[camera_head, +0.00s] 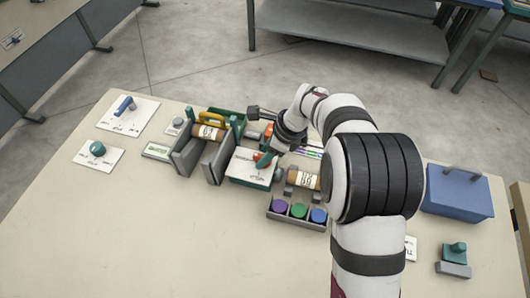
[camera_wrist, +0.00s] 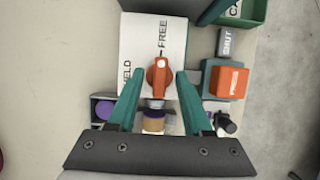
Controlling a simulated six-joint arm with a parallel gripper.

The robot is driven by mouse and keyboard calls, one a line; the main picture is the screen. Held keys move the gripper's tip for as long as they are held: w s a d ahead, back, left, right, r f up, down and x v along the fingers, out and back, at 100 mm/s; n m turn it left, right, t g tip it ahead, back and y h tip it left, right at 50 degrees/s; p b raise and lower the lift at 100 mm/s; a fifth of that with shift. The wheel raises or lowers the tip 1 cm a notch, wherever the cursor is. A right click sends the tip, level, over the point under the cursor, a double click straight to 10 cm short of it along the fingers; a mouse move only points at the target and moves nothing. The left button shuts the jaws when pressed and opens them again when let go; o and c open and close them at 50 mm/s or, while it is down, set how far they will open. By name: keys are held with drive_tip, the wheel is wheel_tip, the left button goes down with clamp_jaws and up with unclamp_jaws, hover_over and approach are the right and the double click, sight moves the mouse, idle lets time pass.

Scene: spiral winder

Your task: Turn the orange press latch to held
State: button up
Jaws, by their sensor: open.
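The orange press latch (camera_wrist: 158,77) sits on a white plate (camera_wrist: 135,45) marked FREE at the top and HELD at the left in the wrist view. The latch points up toward FREE. My gripper (camera_wrist: 160,75) is open, its two teal fingers on either side of the latch, with a visible gap on each side. In the head view my gripper (camera_head: 266,158) is down over the white plate (camera_head: 247,168), and it largely hides the latch there.
An orange PRESS button (camera_wrist: 229,81) is close right of my right finger, beside a green tray (camera_wrist: 245,12). Grey upright walls (camera_head: 187,155) stand left of the plate. Purple, green and blue round caps (camera_head: 298,210) are in front. The table's front left is clear.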

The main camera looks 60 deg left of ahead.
drive_tip(key=shift+f, duration=0.1)
clamp_jaws()
drive_tip(key=shift+n, duration=0.3)
drive_tip(key=n+h, duration=0.1)
drive_tip(key=n, duration=0.2)
drive_tip(key=shift+a+g, duration=0.1)
drive_tip(key=shift+g, duration=0.3)
drive_tip(key=n+h, duration=0.1)
drive_tip(key=n, duration=0.2)
drive_tip(key=shift+a+n+h, duration=0.1)
drive_tip(key=shift+n+h, duration=0.2)
drive_tip(key=shift+n, duration=0.1)
drive_tip(key=n, duration=0.2)
drive_tip(key=n+h, duration=0.1)
drive_tip(key=n, duration=0.1)
drive_tip(key=shift+a+h, duration=0.1)
drive_tip(key=shift+h, duration=0.2)
drive_tip(key=shift+n+h, duration=0.5)
drive_tip(key=shift+n, duration=1.4)
